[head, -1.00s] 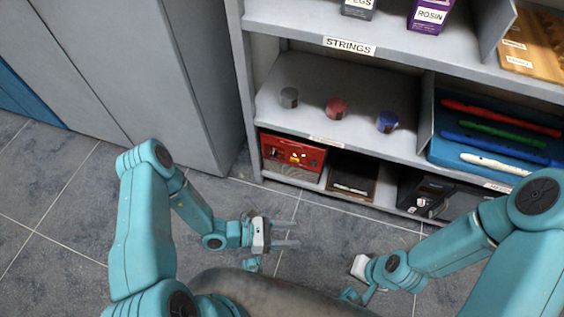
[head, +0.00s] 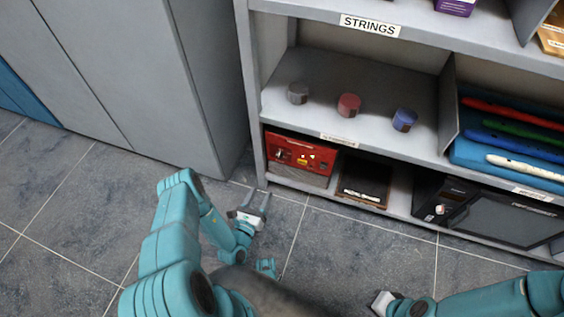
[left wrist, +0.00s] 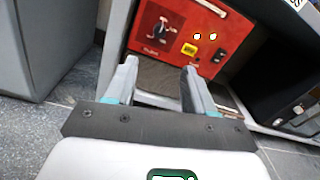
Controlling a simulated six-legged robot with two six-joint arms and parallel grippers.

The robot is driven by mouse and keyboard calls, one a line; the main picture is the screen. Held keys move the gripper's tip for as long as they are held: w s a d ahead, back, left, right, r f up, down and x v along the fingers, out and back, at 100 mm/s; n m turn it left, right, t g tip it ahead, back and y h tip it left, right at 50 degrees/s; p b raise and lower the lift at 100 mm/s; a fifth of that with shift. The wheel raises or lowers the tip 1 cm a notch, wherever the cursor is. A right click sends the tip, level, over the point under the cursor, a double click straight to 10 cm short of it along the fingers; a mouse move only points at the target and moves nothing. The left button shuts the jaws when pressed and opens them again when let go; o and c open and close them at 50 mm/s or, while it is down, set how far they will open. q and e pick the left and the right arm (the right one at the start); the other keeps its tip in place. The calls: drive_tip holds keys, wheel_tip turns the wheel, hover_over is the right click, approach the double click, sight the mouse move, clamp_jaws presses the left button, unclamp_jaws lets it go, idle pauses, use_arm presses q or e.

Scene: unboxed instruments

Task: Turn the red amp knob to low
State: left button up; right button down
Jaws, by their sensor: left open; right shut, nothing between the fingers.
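The red amp (head: 300,155) sits on the bottom shelf at its left end, with a red front panel above a grey grille. In the left wrist view the red panel (left wrist: 185,32) fills the top middle, with a dark pointer knob (left wrist: 162,30) on its left part. My left gripper (head: 254,198) is open and empty, low in front of the shelf, pointing at the amp and apart from it. In the left wrist view its two fingers (left wrist: 158,72) spread below the panel. My right gripper (head: 378,304) is at the bottom edge, mostly hidden; its fingers do not show clearly.
A dark box (head: 364,182) and a black amp (head: 490,212) stand right of the red amp. Grey, red and blue tins stand on the shelf above (head: 330,108). A grey cabinet (head: 190,90) stands left. The tiled floor in front is clear.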

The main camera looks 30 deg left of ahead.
sight(279, 158)
use_arm(q)
drive_tip(key=w+a+b, duration=0.1)
drive_tip(key=w, duration=0.4)
drive_tip(key=w+a+b, duration=0.1)
drive_tip(key=w+b, duration=0.1)
drive_tip(key=w, duration=0.2)
drive_tip(key=w+a+b, duration=0.1)
drive_tip(key=w, duration=0.4)
drive_tip(key=shift+w, duration=0.35)
drive_tip(key=shift+w+a+b, duration=0.1)
drive_tip(key=shift+w+b, duration=0.25)
drive_tip(key=shift+w, duration=0.05)
drive_tip(key=shift+c, duration=0.3)
clamp_jaws()
